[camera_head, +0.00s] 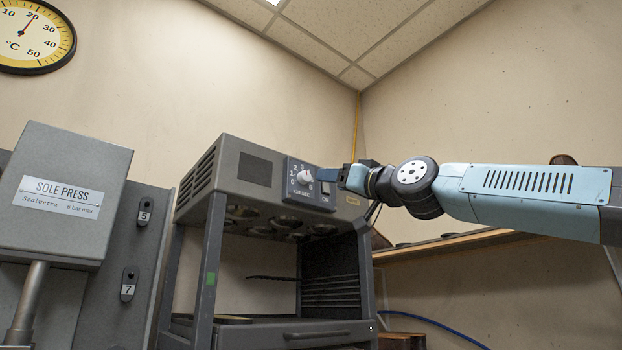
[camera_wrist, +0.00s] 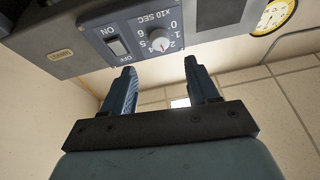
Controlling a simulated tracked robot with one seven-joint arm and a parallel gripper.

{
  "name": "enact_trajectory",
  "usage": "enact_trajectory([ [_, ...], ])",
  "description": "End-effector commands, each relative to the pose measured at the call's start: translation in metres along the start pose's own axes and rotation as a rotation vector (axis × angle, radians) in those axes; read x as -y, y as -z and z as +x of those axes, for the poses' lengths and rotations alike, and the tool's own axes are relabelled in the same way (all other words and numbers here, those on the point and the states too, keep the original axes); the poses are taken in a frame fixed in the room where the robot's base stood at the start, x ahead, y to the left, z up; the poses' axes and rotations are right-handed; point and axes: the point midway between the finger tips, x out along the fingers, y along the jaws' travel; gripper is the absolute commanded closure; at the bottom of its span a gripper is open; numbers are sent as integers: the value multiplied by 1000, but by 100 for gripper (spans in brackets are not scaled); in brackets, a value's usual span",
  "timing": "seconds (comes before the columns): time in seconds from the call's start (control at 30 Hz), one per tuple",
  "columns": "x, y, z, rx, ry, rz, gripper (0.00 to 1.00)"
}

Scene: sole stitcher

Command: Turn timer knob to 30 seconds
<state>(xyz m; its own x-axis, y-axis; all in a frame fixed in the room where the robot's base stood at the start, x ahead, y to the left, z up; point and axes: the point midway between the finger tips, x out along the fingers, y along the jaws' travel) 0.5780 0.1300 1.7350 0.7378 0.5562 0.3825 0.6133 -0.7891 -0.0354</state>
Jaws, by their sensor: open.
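Contact cannot be told.
An ON/OFF rocker switch (camera_wrist: 117,46) sits beside the knob on the same panel. The grey machine (camera_head: 232,163) carries the panel. The sole press (camera_head: 62,195) stands at left. A wooden shelf (camera_head: 455,246) runs along the right wall below my arm.

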Motion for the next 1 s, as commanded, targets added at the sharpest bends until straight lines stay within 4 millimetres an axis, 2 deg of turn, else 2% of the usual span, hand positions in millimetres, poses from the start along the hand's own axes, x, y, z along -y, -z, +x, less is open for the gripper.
enact_trajectory([
  [0.03, 2, 0, 10, 1, 2, -1, 41],
  [0.2, 1, -1, 34, 2, 2, 0, 41],
  [0.5, 2, 0, 69, 1, 1, 1, 41],
  [0.73, 1, 0, 86, 1, 1, 1, 41],
  [1.0, 0, 0, 92, 0, 0, 1, 41],
])
